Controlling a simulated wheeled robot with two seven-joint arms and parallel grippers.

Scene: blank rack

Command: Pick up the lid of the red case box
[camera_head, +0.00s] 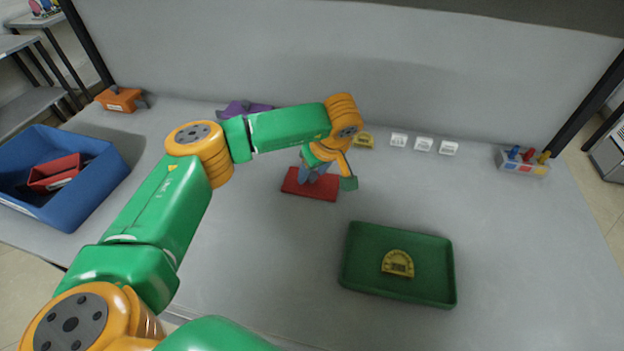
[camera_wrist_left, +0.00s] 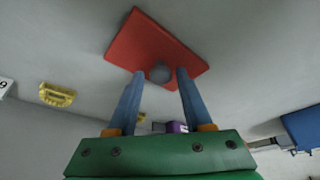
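A flat red lid (camera_head: 293,184) lies on the grey table, left of the green tray. In the left wrist view the lid (camera_wrist_left: 155,42) shows a round grey knob (camera_wrist_left: 160,73) near its close edge. My left gripper (camera_head: 312,177) points down over the lid in the head view. In the wrist view its two blue fingers (camera_wrist_left: 160,72) are spread, one on each side of the knob, with gaps visible; contact cannot be told. A red box (camera_head: 55,171) sits inside the blue crate (camera_head: 103,180) at the left. My right gripper is not in view.
A green tray (camera_head: 350,262) holding a yellow protractor-shaped piece (camera_head: 397,263) is at the right front. A purple object (camera_head: 238,108), an orange object (camera_head: 120,99), several white blocks (camera_head: 423,144) and a tool holder (camera_head: 523,163) line the back. The table's right side is clear.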

